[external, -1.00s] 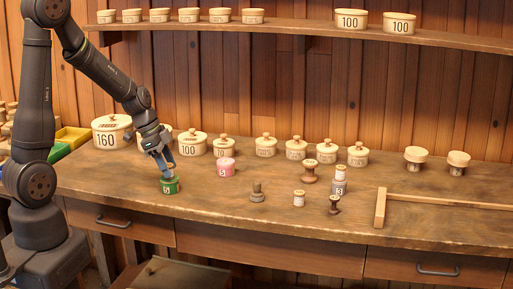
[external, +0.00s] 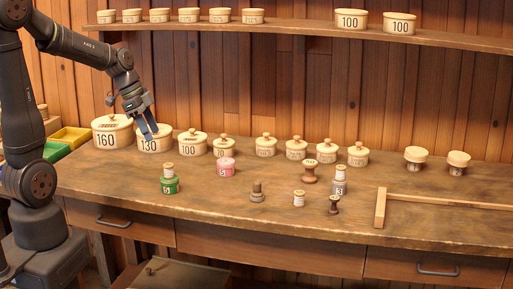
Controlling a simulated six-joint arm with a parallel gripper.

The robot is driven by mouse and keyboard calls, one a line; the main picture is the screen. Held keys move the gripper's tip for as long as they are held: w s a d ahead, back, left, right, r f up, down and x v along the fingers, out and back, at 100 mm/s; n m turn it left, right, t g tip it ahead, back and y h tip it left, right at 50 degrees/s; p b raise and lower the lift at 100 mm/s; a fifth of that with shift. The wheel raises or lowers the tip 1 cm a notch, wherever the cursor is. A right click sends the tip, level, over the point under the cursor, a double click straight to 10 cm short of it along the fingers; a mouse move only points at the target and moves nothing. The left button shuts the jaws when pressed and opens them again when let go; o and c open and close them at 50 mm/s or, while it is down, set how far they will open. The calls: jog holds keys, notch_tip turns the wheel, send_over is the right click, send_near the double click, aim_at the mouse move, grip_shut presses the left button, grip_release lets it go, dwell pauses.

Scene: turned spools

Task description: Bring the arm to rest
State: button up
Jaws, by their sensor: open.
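My gripper (external: 149,131) is open and empty. It hangs in the air at the left of the bench, in front of the lidded pot marked 130 (external: 148,145) in the picture. The green spool (external: 170,186) stands upright on the bench below and to the right of my gripper, clear of it, with a pale wooden spool (external: 169,170) on top. A pink spool (external: 225,168) stands farther right.
Several small spools stand mid-bench. A wooden bar (external: 440,199) lies at the right. A shelf (external: 290,29) with pots runs above. Yellow (external: 72,137) and green trays sit at the left.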

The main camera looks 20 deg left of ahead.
aim_at(167, 165)
jog(key=x, duration=1.2)
jog(key=shift+f, duration=0.15)
jog(key=shift+r, duration=1.3)
jog(key=shift+f, duration=0.1)
